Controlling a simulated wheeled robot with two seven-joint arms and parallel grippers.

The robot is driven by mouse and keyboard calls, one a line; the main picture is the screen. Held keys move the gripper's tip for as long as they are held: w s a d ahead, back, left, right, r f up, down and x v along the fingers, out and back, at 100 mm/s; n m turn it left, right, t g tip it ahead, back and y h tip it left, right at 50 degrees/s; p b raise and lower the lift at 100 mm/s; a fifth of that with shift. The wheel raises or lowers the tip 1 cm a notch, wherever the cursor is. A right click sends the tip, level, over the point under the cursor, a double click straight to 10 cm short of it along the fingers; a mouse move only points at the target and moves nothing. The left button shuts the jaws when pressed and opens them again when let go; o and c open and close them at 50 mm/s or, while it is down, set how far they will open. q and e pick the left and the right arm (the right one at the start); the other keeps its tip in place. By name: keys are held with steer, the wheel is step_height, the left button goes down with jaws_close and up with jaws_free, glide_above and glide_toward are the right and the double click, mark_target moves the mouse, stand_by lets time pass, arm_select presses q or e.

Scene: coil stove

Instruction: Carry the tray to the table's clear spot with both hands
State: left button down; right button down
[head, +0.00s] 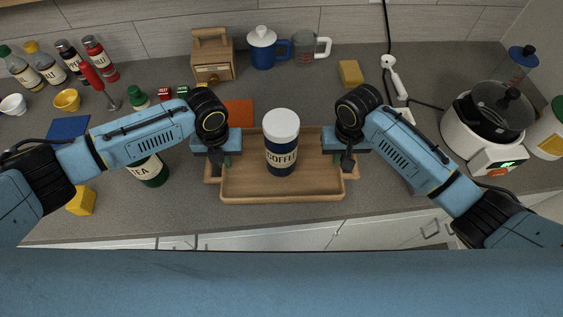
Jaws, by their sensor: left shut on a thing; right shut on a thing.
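The wooden tray (305,185) is at the centre front of the grey counter, its near edge close to the counter's front edge. A dark blue coffee canister (281,150) with a white lid stands upright on it. My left gripper (218,166) is shut on the tray's left end. My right gripper (347,165) is shut on its right end. The fingertips are partly hidden by the gripper bodies. I cannot tell whether the tray touches the counter.
A green tea canister (151,172) stands left of the tray, partly under my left arm. A yellow block (82,201) is at the front left. An orange mat (239,113) lies behind the tray. A rice cooker (480,135) stands at the right. A yellow sponge (351,73) lies at the back.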

arm_select(q)
steer(key=shift+r, duration=0.2)
arm_select(e)
steer(key=shift+r, duration=0.25)
